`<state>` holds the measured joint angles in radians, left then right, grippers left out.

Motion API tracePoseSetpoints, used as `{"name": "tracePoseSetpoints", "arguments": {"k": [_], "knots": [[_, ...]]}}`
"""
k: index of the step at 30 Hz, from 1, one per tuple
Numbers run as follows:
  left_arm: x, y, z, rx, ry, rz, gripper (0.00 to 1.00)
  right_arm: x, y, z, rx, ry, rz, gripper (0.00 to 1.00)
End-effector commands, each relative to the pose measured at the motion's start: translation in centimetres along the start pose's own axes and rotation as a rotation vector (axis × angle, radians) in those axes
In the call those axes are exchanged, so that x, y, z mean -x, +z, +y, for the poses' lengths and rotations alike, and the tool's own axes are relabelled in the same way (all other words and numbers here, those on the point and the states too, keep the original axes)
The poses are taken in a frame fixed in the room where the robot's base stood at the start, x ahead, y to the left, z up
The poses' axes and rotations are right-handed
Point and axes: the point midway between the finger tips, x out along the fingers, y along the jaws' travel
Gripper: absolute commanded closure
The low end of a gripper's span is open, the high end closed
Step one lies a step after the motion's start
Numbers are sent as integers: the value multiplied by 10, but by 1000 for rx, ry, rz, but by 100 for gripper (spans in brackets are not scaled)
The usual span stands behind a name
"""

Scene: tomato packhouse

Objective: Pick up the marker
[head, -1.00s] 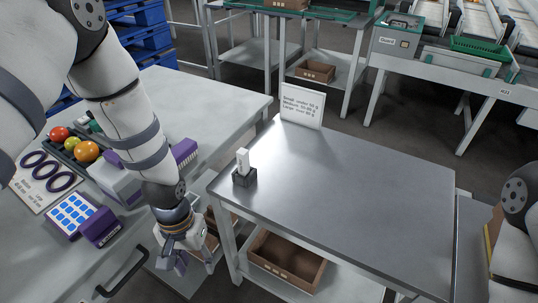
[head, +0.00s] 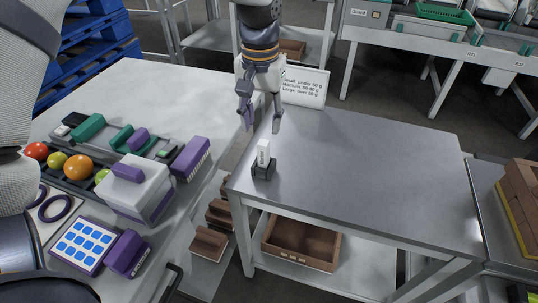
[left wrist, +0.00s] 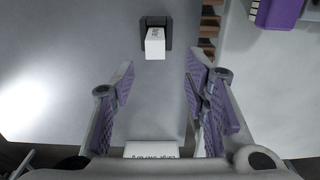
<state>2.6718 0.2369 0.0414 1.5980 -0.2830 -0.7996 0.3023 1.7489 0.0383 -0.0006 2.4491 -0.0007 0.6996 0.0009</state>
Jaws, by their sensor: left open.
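The marker (head: 263,152) is a short white block-like piece standing upright in a small dark holder (head: 264,170) near the left edge of the grey metal table. My left gripper (head: 262,124) is open and empty, pointing down above the table's back left corner, behind the marker and apart from it. In the left wrist view the marker (left wrist: 155,44) and its holder (left wrist: 147,22) lie beyond the open fingertips (left wrist: 158,75), near the top middle. My right gripper is not in view.
A white sign (head: 304,88) with size limits stands at the table's back edge, close to my left gripper. Most of the metal table (head: 370,165) is clear. The left bench holds tomatoes (head: 78,167), a grey-and-purple device (head: 135,188) and a blue-button panel (head: 84,245).

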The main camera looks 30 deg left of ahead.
Motion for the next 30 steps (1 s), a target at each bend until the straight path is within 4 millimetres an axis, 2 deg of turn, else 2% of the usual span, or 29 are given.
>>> {"name": "tracePoseSetpoints", "arguments": {"k": [1,3,8,15,23,28,29,30], "knots": [[-18,2,0,0,-2,-11,58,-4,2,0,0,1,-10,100],[-32,2,0,1,-1,-10,58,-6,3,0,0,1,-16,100],[-50,3,1,0,0,-7,58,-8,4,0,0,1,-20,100],[-93,9,5,0,0,-5,58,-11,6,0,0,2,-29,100],[-97,9,6,0,1,0,58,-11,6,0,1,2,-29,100],[-97,9,6,0,1,-1,95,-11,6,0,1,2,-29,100],[-97,9,6,0,1,-1,100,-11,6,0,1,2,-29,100],[-97,9,6,0,1,-1,100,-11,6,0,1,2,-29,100]]}}
